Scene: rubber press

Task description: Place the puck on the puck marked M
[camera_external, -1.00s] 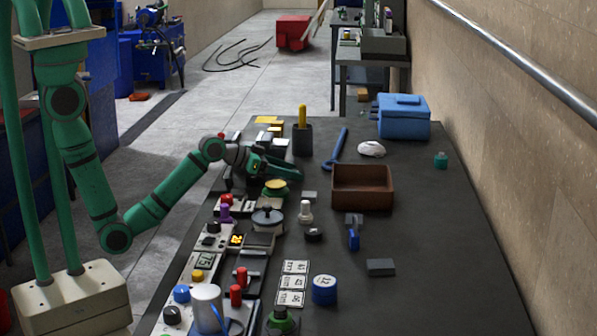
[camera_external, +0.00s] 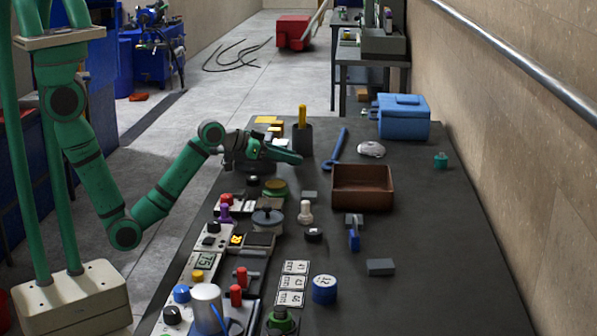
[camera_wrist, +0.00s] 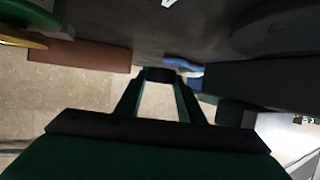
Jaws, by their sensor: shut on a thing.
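My gripper (camera_external: 298,158) is at the far part of the bench, held above the surface with its jaws pointing right. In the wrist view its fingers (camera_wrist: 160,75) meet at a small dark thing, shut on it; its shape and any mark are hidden. A round green piece (camera_external: 275,188) with a yellowish top sits on the bench below and nearer than my gripper. A blue puck (camera_external: 324,289) with a white top marked 12 stands at the near right. No letter M can be read on any puck in these views.
A brown open tray (camera_external: 362,201) is right of my gripper. A dark cup (camera_external: 302,140) with a yellow-handled thing stands just behind it. Panels with knobs fill the left edge; the right side is mostly clear.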

